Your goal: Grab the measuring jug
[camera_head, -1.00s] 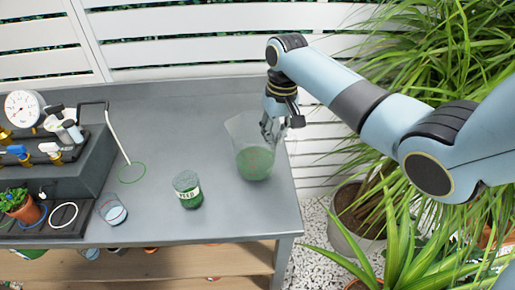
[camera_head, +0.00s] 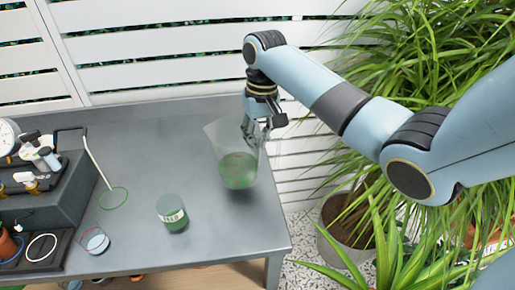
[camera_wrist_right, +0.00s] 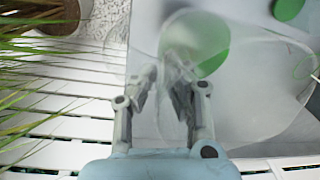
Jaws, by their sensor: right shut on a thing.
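The measuring jug (camera_head: 238,170) is clear, with green contents at its bottom. It is at the right part of the grey table in the head view, its wide rim toward the upper left. A shadow shows below it, and it appears held a little above the tabletop. My right gripper (camera_head: 254,132) is shut on the jug's right side, near its handle; the exact contact is hard to see through the clear wall. In the right wrist view the fingers (camera_wrist_right: 160,78) are close to the jug (camera_wrist_right: 203,60), which looks faint and see-through. My left gripper is not in view.
A labelled green jar (camera_head: 172,213) stands left of the jug on the table (camera_head: 140,180). Further left are a small glass (camera_head: 95,240), a green ring (camera_head: 112,198) and a dark apparatus with a gauge. A slatted fence (camera_head: 180,75) is behind; plants are right.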

